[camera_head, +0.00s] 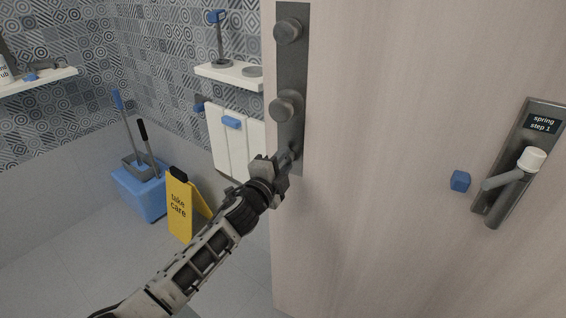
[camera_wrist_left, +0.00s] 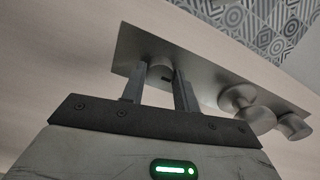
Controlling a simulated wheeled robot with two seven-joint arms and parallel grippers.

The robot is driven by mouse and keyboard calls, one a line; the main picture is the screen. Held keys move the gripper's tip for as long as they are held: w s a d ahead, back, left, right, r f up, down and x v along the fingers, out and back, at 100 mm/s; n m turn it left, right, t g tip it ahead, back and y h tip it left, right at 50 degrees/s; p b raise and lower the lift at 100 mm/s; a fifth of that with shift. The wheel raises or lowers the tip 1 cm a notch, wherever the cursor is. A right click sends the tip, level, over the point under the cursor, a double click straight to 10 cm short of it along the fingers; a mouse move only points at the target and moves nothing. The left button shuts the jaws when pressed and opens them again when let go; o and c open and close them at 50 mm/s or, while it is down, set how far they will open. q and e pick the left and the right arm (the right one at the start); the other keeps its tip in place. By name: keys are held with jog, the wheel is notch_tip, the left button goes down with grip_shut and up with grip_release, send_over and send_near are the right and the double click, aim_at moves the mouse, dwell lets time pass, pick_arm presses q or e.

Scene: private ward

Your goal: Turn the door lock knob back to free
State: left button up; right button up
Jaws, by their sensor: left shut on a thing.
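The pale wooden door (camera_head: 400,230) fills the right half of the head view. A dark metal lock plate (camera_head: 292,62) runs down near its left edge and carries two round knobs, an upper one (camera_head: 288,30) and a middle one (camera_head: 287,106). My left gripper (camera_head: 287,162) is at the bottom of the plate, shut on the lowest knob, which it mostly hides. In the left wrist view the two fingers stand on either side of this lowest knob (camera_wrist_left: 160,70), on the plate (camera_wrist_left: 190,62). The knob's turned position is hard to read. My right gripper is not in view.
A lever handle (camera_head: 508,180) with a white cap and a "spring step 1" display, and a blue block (camera_head: 460,180), are on the door's right. Left of the door are a yellow "take care" sign (camera_head: 179,210), a blue bucket (camera_head: 140,195) and a wall shelf (camera_head: 230,75).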

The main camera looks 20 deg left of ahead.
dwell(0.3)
pick_arm(q)
jog(key=o, duration=1)
jog(key=shift+c, duration=0.2)
jog(key=s+a, duration=0.2)
jog(key=s, duration=1.3)
jog(key=shift+s+a, duration=0.2)
jog(key=shift+s, duration=0.2)
